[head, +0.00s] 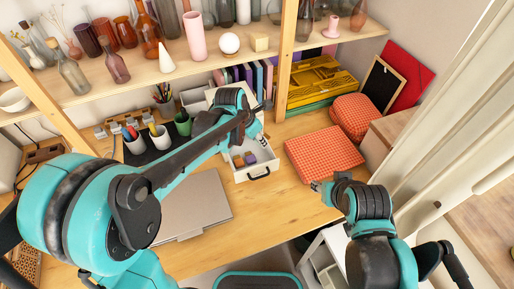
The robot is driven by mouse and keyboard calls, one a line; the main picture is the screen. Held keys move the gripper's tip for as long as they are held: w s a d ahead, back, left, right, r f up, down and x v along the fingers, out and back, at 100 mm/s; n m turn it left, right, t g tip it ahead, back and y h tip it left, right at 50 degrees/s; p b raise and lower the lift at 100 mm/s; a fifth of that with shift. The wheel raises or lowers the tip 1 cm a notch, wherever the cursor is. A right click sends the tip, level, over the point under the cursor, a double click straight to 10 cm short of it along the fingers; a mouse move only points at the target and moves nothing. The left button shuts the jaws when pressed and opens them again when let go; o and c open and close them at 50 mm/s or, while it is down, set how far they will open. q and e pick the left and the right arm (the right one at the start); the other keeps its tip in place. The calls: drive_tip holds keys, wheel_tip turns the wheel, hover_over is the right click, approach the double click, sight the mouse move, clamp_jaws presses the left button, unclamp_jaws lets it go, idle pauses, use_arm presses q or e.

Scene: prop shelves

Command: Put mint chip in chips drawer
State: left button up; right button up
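A white drawer (268,166) with a black handle (259,174) is pulled open on the desk. A small purple block (250,158) and a small brown block (238,161) lie in it. My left arm reaches across from the left, and its gripper (260,128) is over the back of the drawer, partly hidden by the arm. I cannot tell its finger state or whether it holds anything. My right gripper (318,186) is low at the right, beside the desk's front edge, small and unclear. I cannot pick out a mint chip for certain.
A closed laptop (200,205) lies left of the drawer, and pen cups (160,137) stand behind it. Red checked boxes (323,153) are to the right. A shelf (180,70) with vases crosses above the desk. Bare wood shows between the drawer and the front edge.

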sight(257, 144)
use_arm(q)
drive_tip(key=shift+w+a+f, duration=0.1)
drive_tip(key=shift+w+f, duration=0.1)
wheel_tip(257, 144, down, 4)
drive_tip(key=shift+r+b, duration=0.1)
drive_tip(key=shift+b, duration=0.75)
drive_tip(key=shift+s, duration=0.1)
drive_tip(key=shift+f, duration=0.3)
drive_tip(key=o, duration=0.8)
drive_tip(key=shift+o, duration=0.2)
drive_tip(key=shift+r, duration=0.1)
